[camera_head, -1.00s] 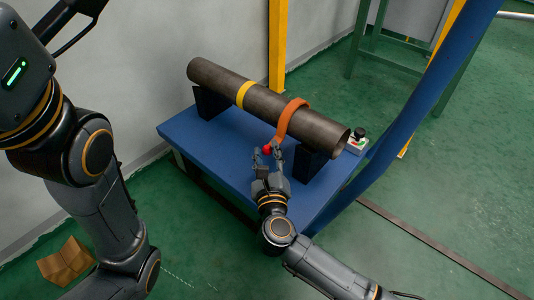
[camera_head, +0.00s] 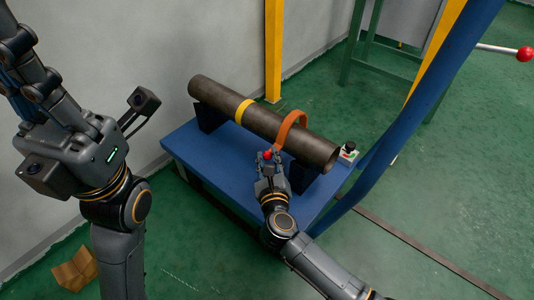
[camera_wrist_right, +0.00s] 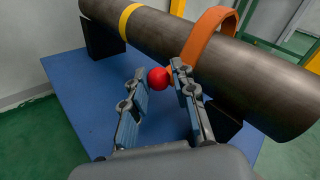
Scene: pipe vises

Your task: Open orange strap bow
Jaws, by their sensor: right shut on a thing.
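The orange strap bow (camera_head: 288,124) arches over the dark pipe (camera_head: 225,100) near its right end. In the right wrist view the bow (camera_wrist_right: 205,38) stands off the pipe, with pipe surface showing inside its curve. A red ball knob (camera_wrist_right: 159,78) sits by the bow's near lower end; it also shows in the head view (camera_head: 267,154). My right gripper (camera_head: 270,156) is shut on the red knob, with a finger on each side in the right wrist view. My left gripper (camera_head: 28,75) is at the upper left, away from the pipe; its fingertips are not clear.
The pipe lies on dark supports on a blue table (camera_head: 190,145). A yellow band (camera_head: 243,111) is around the pipe. A small box with a black button (camera_head: 348,151) stands at the table's right. A blue post (camera_head: 430,90) rises at the right. A yellow post (camera_head: 273,50) stands behind.

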